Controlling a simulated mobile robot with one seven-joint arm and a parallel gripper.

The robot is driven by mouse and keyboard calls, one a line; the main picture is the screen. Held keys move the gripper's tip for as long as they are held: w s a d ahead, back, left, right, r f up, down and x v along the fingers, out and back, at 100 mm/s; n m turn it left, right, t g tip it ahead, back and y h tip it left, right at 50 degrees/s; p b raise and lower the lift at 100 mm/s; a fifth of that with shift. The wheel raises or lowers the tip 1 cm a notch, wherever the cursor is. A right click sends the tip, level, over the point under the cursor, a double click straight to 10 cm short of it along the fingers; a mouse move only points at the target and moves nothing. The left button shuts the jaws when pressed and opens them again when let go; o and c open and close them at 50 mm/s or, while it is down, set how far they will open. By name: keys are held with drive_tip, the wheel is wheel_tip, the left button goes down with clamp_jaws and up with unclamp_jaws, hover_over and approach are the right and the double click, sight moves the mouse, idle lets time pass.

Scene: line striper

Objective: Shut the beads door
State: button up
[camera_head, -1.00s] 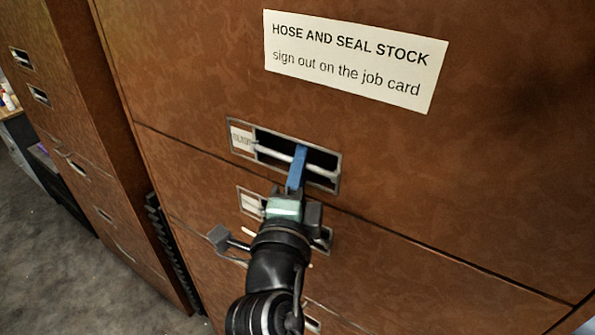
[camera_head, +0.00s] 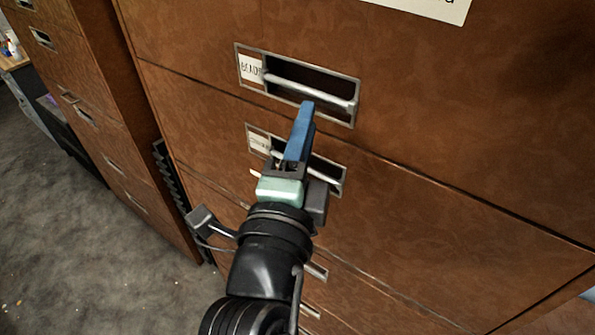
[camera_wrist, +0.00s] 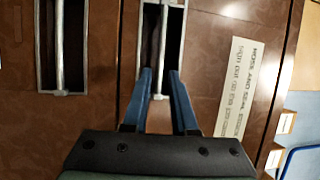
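The beads door (camera_head: 440,110) is a brown wood-patterned front in the head view, with a "BEADS" label and a metal-framed recess crossed by a silver bar handle (camera_head: 285,83). My gripper (camera_head: 307,105) is in front of it, its blue fingers reaching the lower edge of this recess. In the wrist view the two blue fingers (camera_wrist: 160,72) are apart, with the handle bar (camera_wrist: 163,50) showing in the gap between them. I see no finger pressed on the bar; the exact depth between them is unclear. I cannot tell how far the door stands open.
A similar front with a labelled handle (camera_head: 325,177) lies just below, partly behind my gripper. A white stock sign (camera_wrist: 238,85) is on the beads door. Another brown cabinet (camera_head: 105,130) stands at left. Grey floor (camera_head: 75,250) is open at lower left.

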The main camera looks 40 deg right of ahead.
drive_tip(key=shift+b+v, duration=0.35)
drive_tip(key=shift+v, duration=2.35)
